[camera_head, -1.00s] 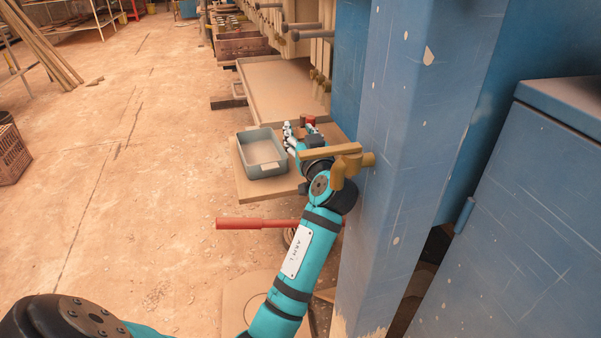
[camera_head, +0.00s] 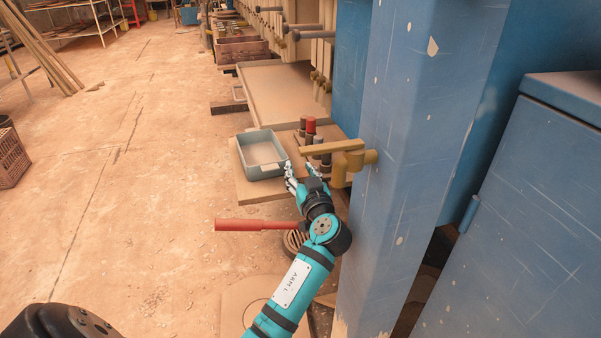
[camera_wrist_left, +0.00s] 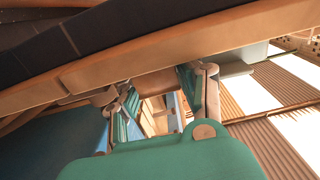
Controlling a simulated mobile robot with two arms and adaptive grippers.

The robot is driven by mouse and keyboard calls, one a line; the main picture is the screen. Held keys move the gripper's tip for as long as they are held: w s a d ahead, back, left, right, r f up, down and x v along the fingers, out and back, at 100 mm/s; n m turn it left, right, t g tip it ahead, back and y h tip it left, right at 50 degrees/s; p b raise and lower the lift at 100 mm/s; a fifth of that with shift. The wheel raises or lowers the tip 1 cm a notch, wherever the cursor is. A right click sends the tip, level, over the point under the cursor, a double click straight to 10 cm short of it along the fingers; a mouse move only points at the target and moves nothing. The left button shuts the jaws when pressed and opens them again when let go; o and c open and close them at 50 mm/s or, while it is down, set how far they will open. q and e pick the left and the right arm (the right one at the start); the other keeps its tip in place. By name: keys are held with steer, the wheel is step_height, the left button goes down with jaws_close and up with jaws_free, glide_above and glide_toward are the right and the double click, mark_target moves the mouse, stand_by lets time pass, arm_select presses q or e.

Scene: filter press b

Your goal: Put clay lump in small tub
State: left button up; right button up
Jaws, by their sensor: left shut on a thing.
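The small tub (camera_head: 249,158) is a grey-blue open rectangular tub on a tan board, and a light patch shows on its inner wall. My left gripper (camera_head: 297,172) is just right of the tub, close to its right rim and outside it. In the left wrist view, a small brown piece (camera_wrist_left: 156,84), which looks like the clay lump, sits between the fingers of the gripper, which is shut on it. My right gripper is out of view.
A yellow-brown valve handle (camera_head: 335,147) and a blue post (camera_head: 400,170) stand right of my left gripper. Dark cylinders, one red-topped (camera_head: 311,126), stand behind it. A red bar (camera_head: 255,225) lies in front of the board (camera_head: 262,194). Open floor is left.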

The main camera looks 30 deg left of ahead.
arm_select(q)
steer(key=o, duration=1.2)
steer(key=shift+c, duration=0.2)
